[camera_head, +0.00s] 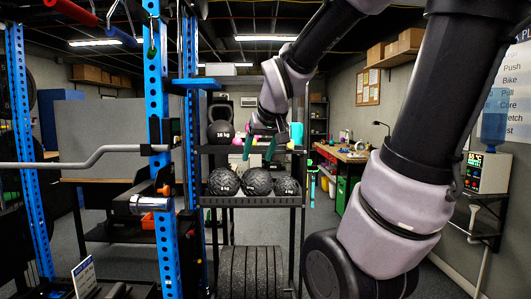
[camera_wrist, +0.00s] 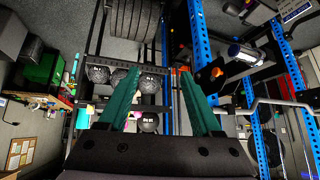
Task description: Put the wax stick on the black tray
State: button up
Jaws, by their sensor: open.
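I cannot clearly pick out the wax stick or the black tray in either view. My gripper (camera_head: 259,147) is open, its two green fingers pointing down in front of the rack's upper shelf. In the wrist view my gripper (camera_wrist: 160,72) shows nothing between its fingers. A teal cylinder (camera_head: 296,133) stands on the upper shelf, right of my gripper. Something pink shows beside my gripper, partly hidden behind it. A black kettlebell (camera_head: 220,132) stands on the same shelf, left of my gripper.
Black balls (camera_head: 257,181) lie on the shelf below. Large tyres (camera_head: 250,272) stand beneath the rack. A blue upright (camera_head: 163,160) and a metal bar (camera_head: 80,163) are to the left. A cluttered workbench (camera_head: 345,155) stands behind, to the right.

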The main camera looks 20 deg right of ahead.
jog(key=s+a+r+m+y, duration=0.2)
jog(key=s, duration=0.9)
jog(key=shift+a+m+g, duration=0.4)
dwell(0.3)
